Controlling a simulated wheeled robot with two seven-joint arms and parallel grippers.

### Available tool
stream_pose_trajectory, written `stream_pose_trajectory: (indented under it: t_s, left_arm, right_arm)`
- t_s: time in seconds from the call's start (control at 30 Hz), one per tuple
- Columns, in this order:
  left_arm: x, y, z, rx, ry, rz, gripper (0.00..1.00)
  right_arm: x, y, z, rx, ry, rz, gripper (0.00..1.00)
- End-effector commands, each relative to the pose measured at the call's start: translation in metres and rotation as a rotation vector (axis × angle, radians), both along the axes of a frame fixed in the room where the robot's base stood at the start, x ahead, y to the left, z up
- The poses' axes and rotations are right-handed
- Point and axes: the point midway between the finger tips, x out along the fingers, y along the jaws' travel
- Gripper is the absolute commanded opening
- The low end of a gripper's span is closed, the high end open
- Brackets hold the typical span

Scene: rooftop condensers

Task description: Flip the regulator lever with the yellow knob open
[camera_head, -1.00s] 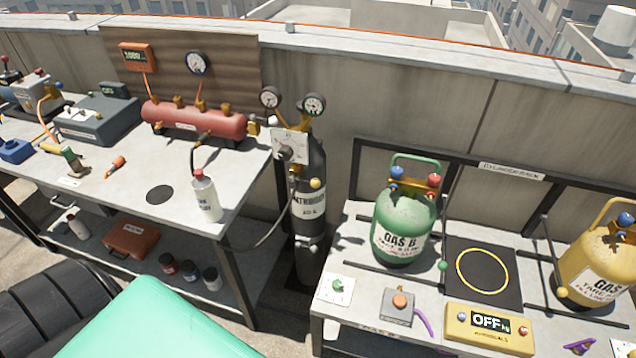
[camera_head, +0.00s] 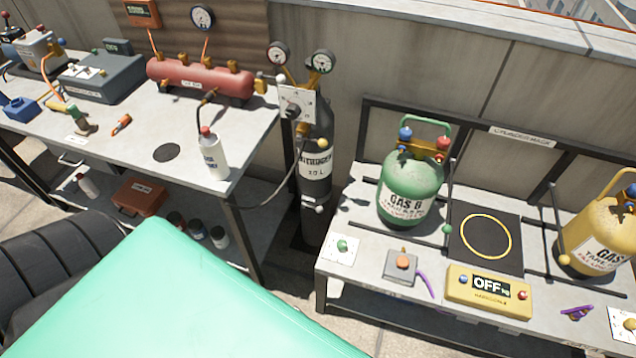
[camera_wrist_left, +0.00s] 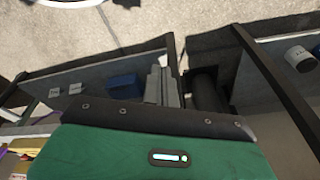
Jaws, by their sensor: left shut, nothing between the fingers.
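The regulator (camera_head: 297,106) sits on top of the dark nitrogen cylinder (camera_head: 316,190), with a pale plate, a dark central knob and two round gauges above. A lever's yellow knob (camera_head: 323,143) sticks out to the right just below the plate, in front of the cylinder. The lever's arm is small and its setting is hard to tell. My left gripper (camera_wrist_left: 164,86) shows in the left wrist view as grey fingers, shut and empty, above the floor and low shelves. It is away from the regulator. Neither gripper shows in the head view.
A workbench (camera_head: 120,135) with a red manifold (camera_head: 200,77) and a white bottle (camera_head: 213,157) stands left of the cylinder. A rack table (camera_head: 345,270) with a green gas tank (camera_head: 411,186) and a yellow tank (camera_head: 600,235) stands right. A dark hose hangs by the cylinder.

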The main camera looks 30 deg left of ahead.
Motion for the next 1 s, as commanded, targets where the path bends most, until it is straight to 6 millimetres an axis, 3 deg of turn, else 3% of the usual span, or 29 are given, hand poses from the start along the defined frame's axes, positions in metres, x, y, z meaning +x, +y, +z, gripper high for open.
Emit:
stream_pose_trajectory:
  t_s: [0.03,0.2,0.5,0.63,1.0]
  left_arm:
    - [0.007,-0.001,0.02,-0.002,-0.013,0.002,0.0]
    - [0.021,-0.001,0.082,-0.004,-0.043,0.012,0.0]
    - [0.052,0.013,0.182,-0.003,-0.17,0.083,0.0]
    - [0.1,0.038,0.228,-0.01,-0.359,0.204,0.0]
    - [0.222,0.101,0.279,-0.11,-0.818,0.451,0.0]
  right_arm:
    - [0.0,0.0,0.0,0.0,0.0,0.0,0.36]
    - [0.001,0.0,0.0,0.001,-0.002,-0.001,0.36]
    - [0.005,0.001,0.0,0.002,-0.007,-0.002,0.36]
    - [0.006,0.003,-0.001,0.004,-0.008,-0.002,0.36]
    - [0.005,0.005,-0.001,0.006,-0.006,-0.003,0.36]
